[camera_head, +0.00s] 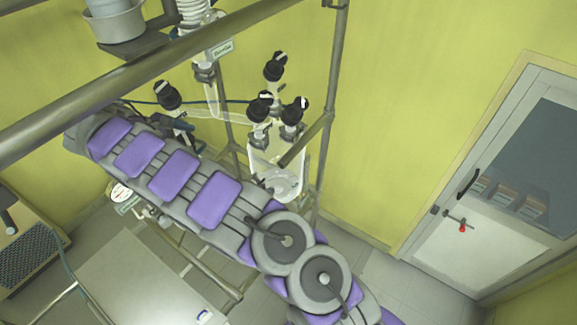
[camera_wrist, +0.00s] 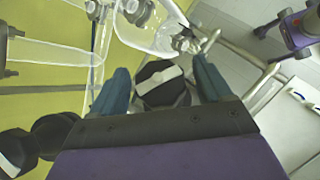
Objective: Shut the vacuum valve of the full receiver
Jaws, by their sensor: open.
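In the wrist view, a black valve knob (camera_wrist: 160,82) with a pale bar across its top sits between the two blue fingers of my gripper (camera_wrist: 165,84). The fingers are open, one on each side of the knob; I cannot tell whether they touch it. In the head view, my gripper (camera_head: 178,124) is at the glassware, just below a black knob (camera_head: 167,95). Other black knobs (camera_head: 275,66) stand to the right, above a clear glass vessel (camera_head: 287,170). Rounded glass (camera_wrist: 160,35) shows beyond the fingers in the wrist view. Which receiver is full is unclear.
Metal frame bars (camera_head: 322,135) surround the glassware, and a thick rail (camera_head: 170,60) crosses above my arm. More black knobs (camera_wrist: 50,135) lie left of my gripper in the wrist view. A white table (camera_head: 140,275) is below, and a door (camera_head: 490,180) is at right.

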